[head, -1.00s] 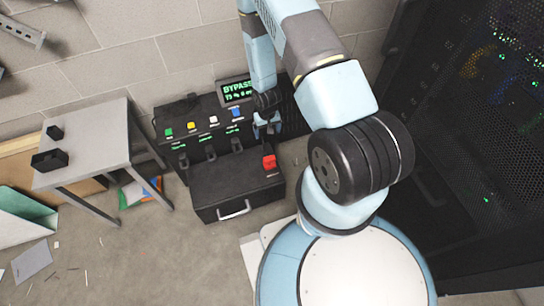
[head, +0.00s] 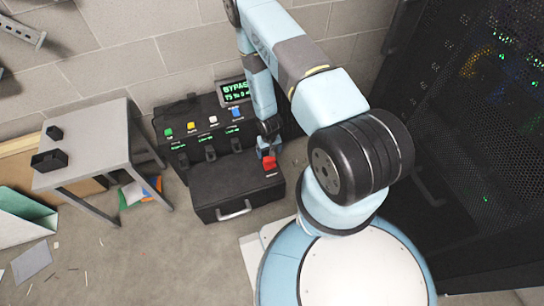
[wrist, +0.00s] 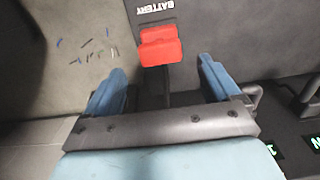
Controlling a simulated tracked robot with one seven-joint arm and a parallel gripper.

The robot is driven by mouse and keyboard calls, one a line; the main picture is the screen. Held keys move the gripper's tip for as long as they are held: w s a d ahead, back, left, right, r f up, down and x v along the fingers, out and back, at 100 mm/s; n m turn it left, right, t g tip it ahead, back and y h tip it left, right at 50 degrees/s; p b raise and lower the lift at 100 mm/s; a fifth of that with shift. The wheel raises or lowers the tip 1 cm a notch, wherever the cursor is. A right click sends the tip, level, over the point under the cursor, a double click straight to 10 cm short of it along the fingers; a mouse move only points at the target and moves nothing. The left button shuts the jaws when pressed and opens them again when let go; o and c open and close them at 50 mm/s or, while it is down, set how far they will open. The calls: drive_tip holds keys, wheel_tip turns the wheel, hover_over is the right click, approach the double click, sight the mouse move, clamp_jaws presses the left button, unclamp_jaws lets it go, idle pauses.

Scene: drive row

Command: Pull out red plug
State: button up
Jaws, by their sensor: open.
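The red plug (head: 269,162) sits on the top right of the black case, near its back edge. In the wrist view the red plug (wrist: 160,46) lies ahead of my gripper, by the upside-down word BATTERY. My gripper (wrist: 164,75) is open, with its two blue fingers apart. The plug is roughly centred between the fingers and a little beyond their tips. In the head view my gripper (head: 267,150) is small and partly hidden, close behind the plug. I cannot tell whether it touches the plug.
The black case (head: 232,190) has a handle at its front. A panel (head: 205,125) with coloured buttons and a green BYPASS display (head: 235,91) stands behind it. A grey table (head: 95,150) is at left, a dark server rack (head: 470,150) at right. Floor between table and case is mostly clear.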

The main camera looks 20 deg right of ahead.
sight(269, 158)
drive_tip(key=shift+f, duration=2.55)
drive_tip(key=shift+c, duration=0.3)
drive_tip(key=c, duration=1.5)
drive_tip(key=shift+o, duration=0.2)
drive_tip(key=shift+r, duration=1.7)
drive_tip(key=shift+w, duration=0.1)
drive_tip(key=o, duration=1.5)
drive_tip(key=shift+r, duration=0.15)
wheel_tip(269, 158, up, 13)
drive_tip(key=shift+r, duration=0.2)
